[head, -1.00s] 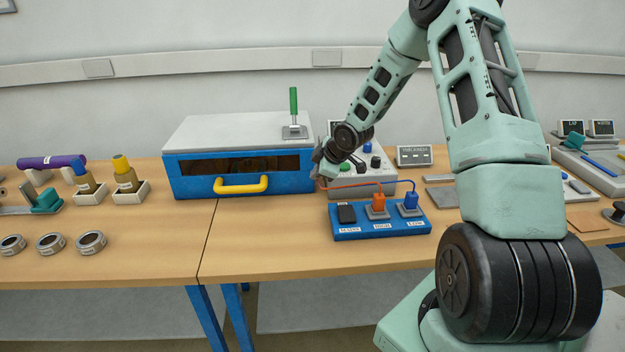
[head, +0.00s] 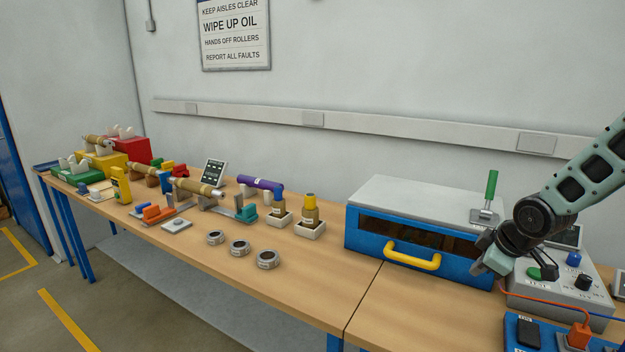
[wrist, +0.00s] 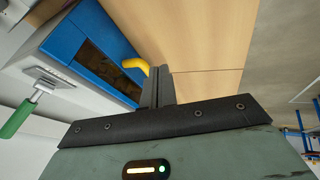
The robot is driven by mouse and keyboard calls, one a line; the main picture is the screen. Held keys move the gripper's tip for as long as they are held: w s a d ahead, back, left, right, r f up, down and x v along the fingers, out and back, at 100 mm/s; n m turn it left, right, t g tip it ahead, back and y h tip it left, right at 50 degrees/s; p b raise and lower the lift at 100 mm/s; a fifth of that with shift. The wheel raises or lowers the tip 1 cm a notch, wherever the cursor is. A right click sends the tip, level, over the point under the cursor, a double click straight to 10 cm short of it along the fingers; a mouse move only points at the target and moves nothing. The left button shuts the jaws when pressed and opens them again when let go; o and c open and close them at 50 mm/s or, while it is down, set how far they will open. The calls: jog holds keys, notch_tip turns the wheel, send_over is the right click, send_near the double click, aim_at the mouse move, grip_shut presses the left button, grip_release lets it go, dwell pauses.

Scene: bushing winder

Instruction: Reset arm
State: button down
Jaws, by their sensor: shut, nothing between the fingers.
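My gripper (head: 484,262) is at the right of the head view, just in front of the right end of the blue and grey box (head: 365,236) with the yellow handle (head: 412,257). In the wrist view the fingers of my gripper (wrist: 158,88) are together with nothing between them. The blue box (wrist: 68,43) and its yellow handle (wrist: 136,65) lie beyond them there. I cannot tell in the head view whether the gripper touches the box.
A control box (head: 560,293) with knobs and a blue terminal block (head: 520,335) with cables stand close by on the right. A green-handled lever (head: 491,188) rises from the box's lid. Several grey rings (head: 239,248) and wound parts lie along the table to the left.

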jog(key=s+a+r+g, duration=0.15)
jog(key=s+a, duration=0.35)
jog(key=a, duration=0.6)
jog(key=s+a+r+g, duration=0.1)
jog(key=s+a, duration=0.4)
jog(key=s, duration=0.3)
jog(key=s+a+r+m+g+b, duration=0.1)
jog(key=s+a+g, duration=0.1)
jog(key=s+a, duration=0.3)
jog(key=s+a+r+g, duration=0.1)
jog(key=s+a, duration=0.4)
jog(key=s, duration=0.8)
jog(key=shift+s+r+m, duration=0.25)
jog(key=shift+r+m, duration=0.15)
jog(key=shift+r, duration=0.15)
